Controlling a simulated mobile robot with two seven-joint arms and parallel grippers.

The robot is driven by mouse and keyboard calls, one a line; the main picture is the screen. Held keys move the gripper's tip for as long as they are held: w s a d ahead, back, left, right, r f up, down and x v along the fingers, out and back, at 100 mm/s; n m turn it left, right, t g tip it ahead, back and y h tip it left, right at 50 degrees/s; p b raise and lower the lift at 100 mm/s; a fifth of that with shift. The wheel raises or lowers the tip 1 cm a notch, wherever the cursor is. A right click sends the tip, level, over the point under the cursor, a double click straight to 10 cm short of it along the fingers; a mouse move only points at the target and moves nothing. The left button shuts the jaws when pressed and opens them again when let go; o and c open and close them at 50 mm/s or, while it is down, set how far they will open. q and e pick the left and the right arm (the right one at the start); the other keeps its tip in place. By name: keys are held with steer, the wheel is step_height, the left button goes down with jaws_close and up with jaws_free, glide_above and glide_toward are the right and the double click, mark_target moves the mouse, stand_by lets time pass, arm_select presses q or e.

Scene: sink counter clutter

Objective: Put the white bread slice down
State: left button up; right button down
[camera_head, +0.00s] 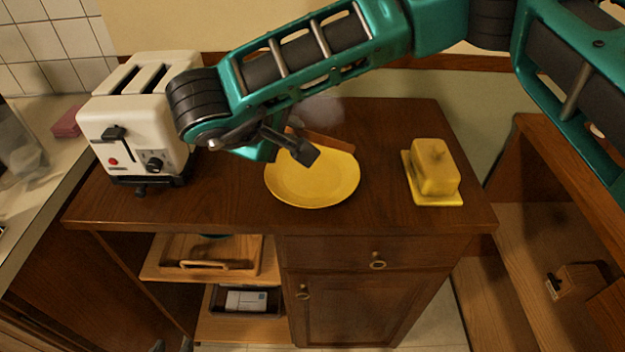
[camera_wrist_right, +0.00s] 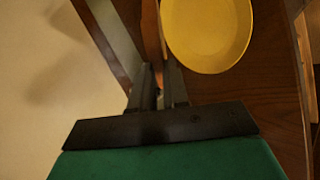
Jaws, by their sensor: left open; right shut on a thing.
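The white bread slice (camera_head: 328,142) shows in the head view as a thin brown edge behind the plate's far rim, partly hidden by my right gripper (camera_head: 303,148). In the right wrist view the slice (camera_wrist_right: 162,32) is edge-on between the fingers of my right gripper (camera_wrist_right: 163,82), which is shut on it. It is beside the yellow plate (camera_head: 313,182); I cannot tell whether it touches the plate or the counter. The plate (camera_wrist_right: 207,35) is empty where it shows. Dark tips of my left gripper (camera_head: 171,345) show at the bottom left edge, apart and empty.
A white toaster (camera_head: 135,130) stands left on the brown cabinet top (camera_head: 235,205). A yellow butter dish (camera_head: 435,172) stands on the right. The wall is close behind the cabinet. Bare wood lies in front of the plate and between it and the butter dish.

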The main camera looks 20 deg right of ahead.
arm_select(q)
step_height(320, 180, down, 4)
steer(key=shift+r+b, duration=0.2)
steer(key=shift+b, duration=1.05)
arm_select(e)
step_height(320, 180, down, 5)
steer(key=shift+r, duration=0.15)
arm_select(q)
steer(key=shift+w+r, duration=0.1)
arm_select(e)
steer(key=c, duration=1.3)
jaws_free()
arm_select(q)
steer(key=shift+w, duration=0.1)
steer(key=shift+r, duration=0.1)
steer(key=r+p, duration=0.3)
steer(key=shift+s+r+p, duration=0.15)
steer(key=shift+s+p, duration=0.05)
steer(key=shift+p, duration=0.1)
arm_select(e)
steer(key=v, duration=0.8)
